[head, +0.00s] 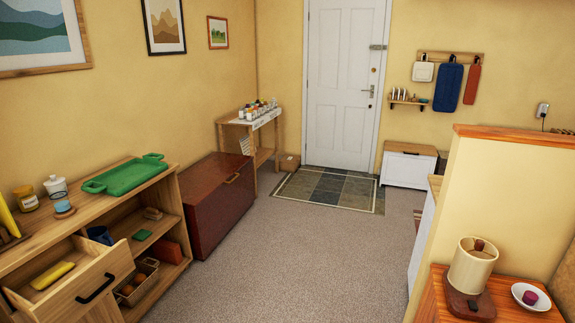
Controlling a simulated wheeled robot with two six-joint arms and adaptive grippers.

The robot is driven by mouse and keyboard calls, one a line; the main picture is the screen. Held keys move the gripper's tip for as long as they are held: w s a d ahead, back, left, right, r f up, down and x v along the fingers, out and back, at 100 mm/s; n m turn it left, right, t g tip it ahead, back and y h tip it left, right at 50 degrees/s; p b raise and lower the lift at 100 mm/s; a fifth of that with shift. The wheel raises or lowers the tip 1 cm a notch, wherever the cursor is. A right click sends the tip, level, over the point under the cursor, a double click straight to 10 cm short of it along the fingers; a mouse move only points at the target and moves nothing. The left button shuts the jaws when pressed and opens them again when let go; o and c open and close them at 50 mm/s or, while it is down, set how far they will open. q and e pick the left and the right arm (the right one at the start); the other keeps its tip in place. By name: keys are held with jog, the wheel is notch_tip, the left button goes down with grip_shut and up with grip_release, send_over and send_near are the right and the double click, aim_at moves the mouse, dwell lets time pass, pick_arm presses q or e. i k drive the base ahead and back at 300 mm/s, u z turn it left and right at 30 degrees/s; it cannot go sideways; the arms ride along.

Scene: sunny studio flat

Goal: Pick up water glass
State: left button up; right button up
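No thing in the head view can be clearly told to be a water glass. A small bluish round item (64,207), perhaps a cup or candle on a coaster, sits on top of the wooden shelf unit (125,203) at the left. It is too small to tell what it is. A dark blue mug (100,235) stands in the shelf unit behind the open drawer, partly hidden. Neither of my grippers is in view.
An open drawer (85,285) juts out at lower left. A green tray (125,174) lies on the shelf unit. A reddish-brown chest (215,205) stands beyond it. A lamp (472,265) and dish (531,297) are at lower right.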

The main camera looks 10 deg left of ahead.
aim_at(59, 196)
jog(key=u, duration=0.15)
jog(key=i, duration=1.3)
jog(key=u, duration=0.55)
jog(key=i, duration=1.05)
jog(key=u, duration=1.7)
jog(key=i, duration=0.9)
jog(key=u, duration=0.85)
